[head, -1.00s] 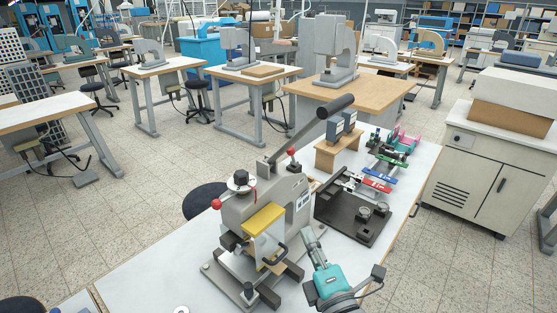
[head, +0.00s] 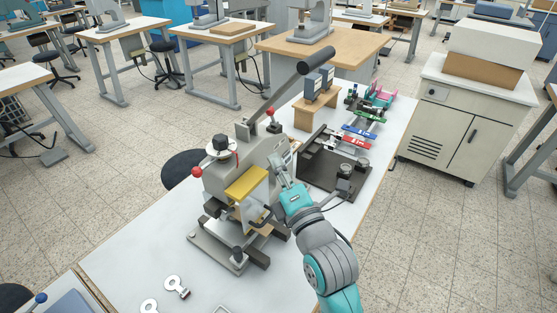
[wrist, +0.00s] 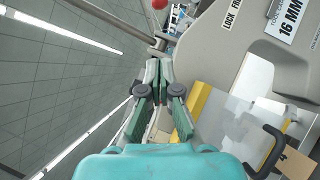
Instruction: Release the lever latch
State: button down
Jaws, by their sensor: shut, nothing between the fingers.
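The grey stamping press (head: 228,185) stands on the white bench, with a yellow plate (head: 246,182) at its front. A red-balled lever (head: 270,113) stands upright at its top; I take this to be the latch. A red ball (wrist: 160,3) shows at the top edge of the wrist view, near a partly visible label reading "LOCK" (wrist: 232,14). The long main lever ends in a black grip (head: 318,61), raised to the upper right. My gripper (head: 279,162) is shut and empty beside the press's right side, below the red-balled lever. Its fingertips (wrist: 159,62) point toward a metal bar.
A dark fixture plate (head: 325,170) with round knobs lies right of the press. A wooden stand (head: 316,106) and coloured clamps (head: 358,134) sit farther back. Loose metal tags (head: 176,287) lie at the front. A second red ball (head: 197,171) projects from the press's left.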

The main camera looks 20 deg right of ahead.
send_near(270, 113)
jog(key=w+a, duration=0.2)
jog(key=w+a+f, duration=0.1)
jog(key=w+a, duration=0.1)
jog(key=shift+w+d+r, duration=0.4)
jog(key=shift+w+d, duration=0.25)
jog(key=shift+w, duration=0.15)
jog(key=shift+w+d+r, duration=0.45)
jog(key=shift+w+d, duration=0.15)
jog(key=shift+w, duration=0.2)
jog(key=shift+w+d+r+m+g, duration=0.15)
jog(key=shift+r+m+g, duration=0.25)
jog(key=shift+m, duration=0.4)
jog(key=shift+w+d+r+m+g+h, duration=0.15)
jog(key=shift+d+r+m+g+h, duration=0.2)
jog(key=shift+m, duration=0.25)
jog(key=d+m+g, duration=0.1)
jog(key=m, duration=0.1)
jog(key=w+d+r+m+g, duration=0.1)
jog(key=w+d+m+g, duration=0.1)
jog(key=m+g, duration=0.1)
jog(key=shift+w+d+r+m, duration=0.15)
jog(key=shift+w+r+m, duration=0.1)
jog(key=shift+r+m, duration=0.05)
jog(key=shift+w+d, duration=0.1)
